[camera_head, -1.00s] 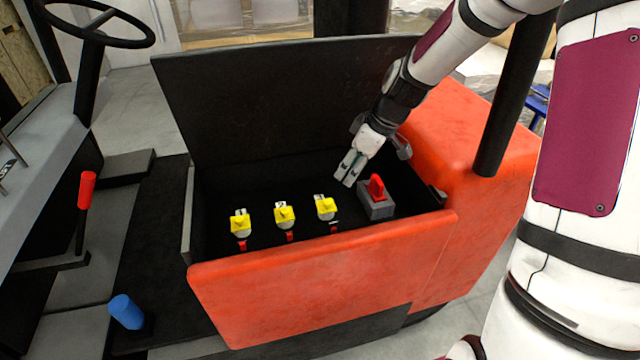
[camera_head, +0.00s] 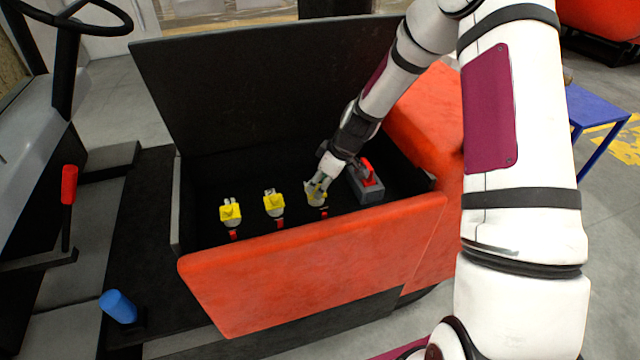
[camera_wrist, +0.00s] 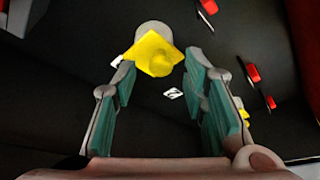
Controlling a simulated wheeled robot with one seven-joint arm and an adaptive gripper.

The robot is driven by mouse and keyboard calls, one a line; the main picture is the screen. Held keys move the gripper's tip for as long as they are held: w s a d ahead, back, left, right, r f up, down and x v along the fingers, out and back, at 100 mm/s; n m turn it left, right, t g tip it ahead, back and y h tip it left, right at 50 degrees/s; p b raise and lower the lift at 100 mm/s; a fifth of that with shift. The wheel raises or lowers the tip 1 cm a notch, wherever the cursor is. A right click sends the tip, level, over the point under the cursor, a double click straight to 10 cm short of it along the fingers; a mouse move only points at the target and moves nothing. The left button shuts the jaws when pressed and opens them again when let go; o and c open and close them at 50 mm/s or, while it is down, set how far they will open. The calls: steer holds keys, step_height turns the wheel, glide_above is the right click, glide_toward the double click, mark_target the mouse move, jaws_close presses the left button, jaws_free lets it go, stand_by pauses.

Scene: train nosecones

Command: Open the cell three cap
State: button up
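Three yellow caps sit on pale round cells in a row inside the black compartment: a left one (camera_head: 230,212), a middle one (camera_head: 274,203) and a right one (camera_head: 313,196). My gripper (camera_head: 317,188) is at the right cap and partly hides it. In the wrist view, a yellow cap (camera_wrist: 155,53) with a raised knob lies just ahead of my gripper (camera_wrist: 165,80), between the lines of the two fingers. The fingers are spread with nothing between them. A small white label lies by this cap; I cannot read its number surely.
A grey block with a red handle (camera_head: 368,174) stands close right of my gripper. The black lid (camera_head: 230,95) stands open behind. The orange front wall (camera_head: 310,265) bounds the compartment. Red tabs (camera_wrist: 252,73) show on the right of the wrist view.

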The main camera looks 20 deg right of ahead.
steer(key=shift+w+a+f, duration=0.1)
steer(key=shift+f, duration=0.25)
steer(key=shift+c, duration=0.5)
jaws_close()
steer(key=shift+w, duration=0.1)
steer(key=shift+w+a+r+g+b, duration=0.1)
steer(key=shift+w+g+b, duration=0.35)
steer(key=shift+b, duration=0.5)
steer(key=g+b, duration=0.1)
steer(key=b, duration=0.1)
steer(key=w+g+b, duration=0.1)
steer(key=g, duration=0.1)
steer(key=shift+r+b, duration=0.35)
steer(key=shift+r, duration=0.05)
steer(key=shift+w+r+m+g+b, duration=0.1)
steer(key=shift+r+m+g+b, duration=0.15)
steer(key=shift+m+b, duration=0.1)
